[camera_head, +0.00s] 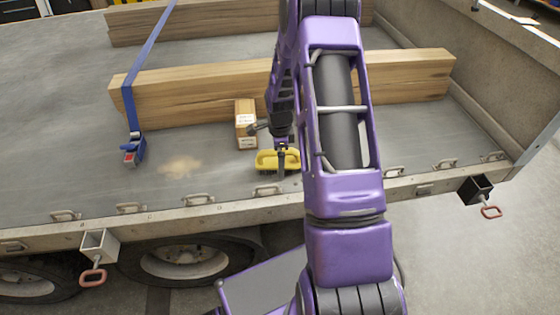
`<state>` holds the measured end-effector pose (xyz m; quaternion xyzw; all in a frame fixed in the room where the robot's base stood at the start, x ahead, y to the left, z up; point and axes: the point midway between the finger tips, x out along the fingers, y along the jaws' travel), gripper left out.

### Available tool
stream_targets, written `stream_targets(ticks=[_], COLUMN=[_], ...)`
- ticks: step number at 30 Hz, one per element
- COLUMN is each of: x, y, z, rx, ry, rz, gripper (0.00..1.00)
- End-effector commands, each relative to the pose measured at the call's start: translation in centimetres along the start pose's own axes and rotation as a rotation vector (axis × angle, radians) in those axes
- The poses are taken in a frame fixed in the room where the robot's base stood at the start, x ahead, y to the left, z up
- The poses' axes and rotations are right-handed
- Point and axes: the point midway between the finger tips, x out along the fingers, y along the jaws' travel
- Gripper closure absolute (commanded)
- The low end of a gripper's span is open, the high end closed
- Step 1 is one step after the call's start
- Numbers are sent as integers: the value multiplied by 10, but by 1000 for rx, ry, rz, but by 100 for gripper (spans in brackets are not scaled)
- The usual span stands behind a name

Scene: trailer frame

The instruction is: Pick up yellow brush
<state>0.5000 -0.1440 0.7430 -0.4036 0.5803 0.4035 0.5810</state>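The yellow brush (266,160) lies on the grey trailer bed (60,150), close to its front edge. My gripper (281,165) points down at the brush from above, with its fingers at or over the right half of the brush's handle. The fingers are small and dark here, so I cannot tell whether they are open or closed on it. My purple arm passes just right of the brush and hides the bed there.
A small cardboard box (246,128) stands just behind the brush. A long wooden beam (200,92) lies behind it, with a blue strap (150,45) and its ratchet (133,152) at the left. Metal tie-down handles (198,199) line the trailer's front edge.

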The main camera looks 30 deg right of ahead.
Motion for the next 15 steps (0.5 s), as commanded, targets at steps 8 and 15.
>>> stream_targets(ticks=[8, 15], x=[0, 0], y=[0, 0], z=[0, 0], rx=[0, 0], ry=[0, 0], rz=[0, 0], gripper=[32, 76])
